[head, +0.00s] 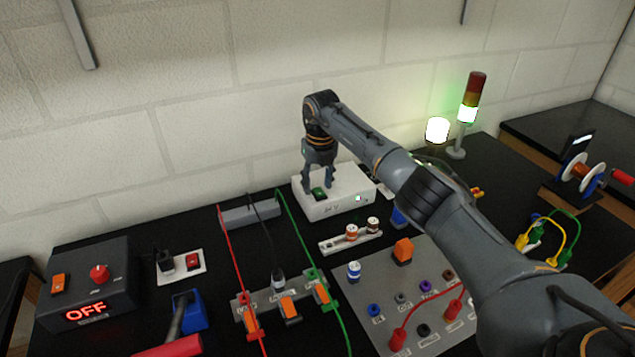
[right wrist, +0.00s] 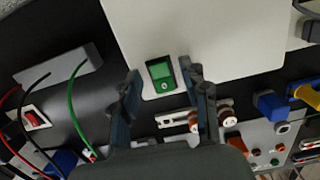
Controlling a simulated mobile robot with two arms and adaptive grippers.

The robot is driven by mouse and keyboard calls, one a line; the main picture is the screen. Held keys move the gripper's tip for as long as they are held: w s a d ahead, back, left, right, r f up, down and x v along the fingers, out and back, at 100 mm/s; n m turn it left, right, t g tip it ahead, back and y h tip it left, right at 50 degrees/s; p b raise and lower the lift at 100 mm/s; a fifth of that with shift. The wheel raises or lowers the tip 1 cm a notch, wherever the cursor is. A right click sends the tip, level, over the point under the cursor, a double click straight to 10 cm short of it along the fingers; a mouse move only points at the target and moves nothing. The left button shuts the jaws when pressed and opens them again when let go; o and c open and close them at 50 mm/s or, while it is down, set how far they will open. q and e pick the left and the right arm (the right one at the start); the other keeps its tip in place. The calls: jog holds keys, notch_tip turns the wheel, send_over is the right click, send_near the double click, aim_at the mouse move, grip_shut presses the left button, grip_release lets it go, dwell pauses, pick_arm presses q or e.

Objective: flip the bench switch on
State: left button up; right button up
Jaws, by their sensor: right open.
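A white box (head: 345,200) stands at the back middle of the black bench, with a green rocker switch (head: 319,194) on its top near the left end. The box (right wrist: 215,35) and the green rocker (right wrist: 161,75) also show in the right wrist view. My right gripper (head: 318,187) points down with its open, empty fingers on either side of the green rocker; I cannot tell whether they touch the box. My left gripper is not in view.
A dark box (head: 85,295) at the left has a red knob and a display reading "OFF". Red, black and green leads run up to a grey bar (head: 250,212). A jack panel (head: 375,290) lies in front, and a lit signal tower (head: 468,112) stands behind my right arm.

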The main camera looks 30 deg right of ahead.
aim_at(319, 192)
notch_tip(319, 192, up, 12)
jog(key=s, duration=0.1)
jog(key=shift+f, duration=0.15)
jog(key=shift+s, duration=0.1)
dwell(0.4)
